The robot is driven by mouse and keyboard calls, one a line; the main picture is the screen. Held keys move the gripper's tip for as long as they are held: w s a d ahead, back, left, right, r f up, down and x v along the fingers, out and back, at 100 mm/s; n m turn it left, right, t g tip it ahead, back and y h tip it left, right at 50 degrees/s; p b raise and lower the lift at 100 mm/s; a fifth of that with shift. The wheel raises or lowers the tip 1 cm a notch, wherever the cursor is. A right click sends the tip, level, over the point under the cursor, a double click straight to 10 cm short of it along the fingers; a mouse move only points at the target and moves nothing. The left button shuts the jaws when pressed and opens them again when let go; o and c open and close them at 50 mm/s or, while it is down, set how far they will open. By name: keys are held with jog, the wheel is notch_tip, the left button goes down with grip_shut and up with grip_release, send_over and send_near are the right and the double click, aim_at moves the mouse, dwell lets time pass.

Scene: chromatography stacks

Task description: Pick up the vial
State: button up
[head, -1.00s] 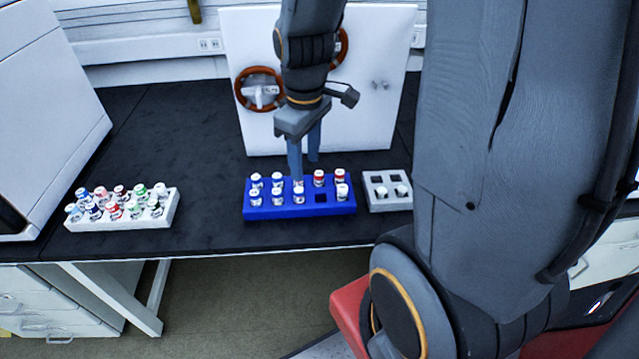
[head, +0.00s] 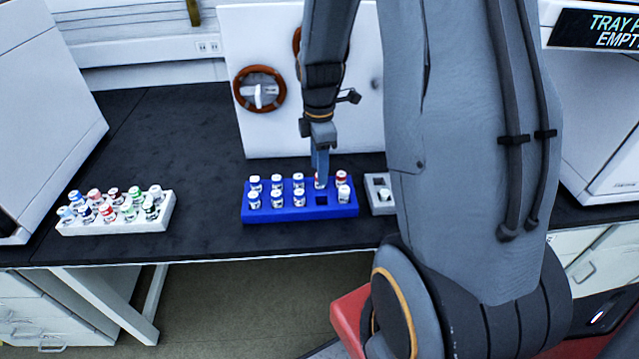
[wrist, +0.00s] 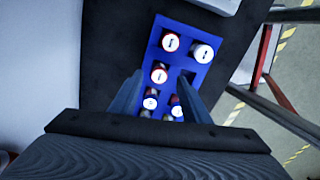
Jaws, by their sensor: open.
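The blue rack (head: 285,215) on the black bench holds two rows of vials, mostly white-capped. One front-row slot (head: 321,200) is empty. Behind that slot, a red-marked vial (head: 319,184) stands in the back row, partly hidden by my gripper (head: 320,174). My gripper points down over it, open. In the wrist view, the open fingers of my gripper (wrist: 160,75) appear on either side of this vial (wrist: 158,74), with the empty slot beside the right finger. I cannot tell whether a finger touches it. Two more vials stand at the rack's far end in that view.
A white rack (head: 115,229) full of vials with mixed cap colours stands at the left. A small grey rack (head: 383,208) is just right of the blue one, partly hidden by my arm. A white panel with a round brown-rimmed wheel (head: 260,89) stands behind.

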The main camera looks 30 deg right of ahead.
jog(key=shift+d+f+p, duration=0.1)
jog(key=shift+f+p, duration=0.2)
jog(key=shift+f, duration=1.45)
jog(key=shift+c, duration=0.3)
grip_shut()
jog(key=shift+r, duration=0.1)
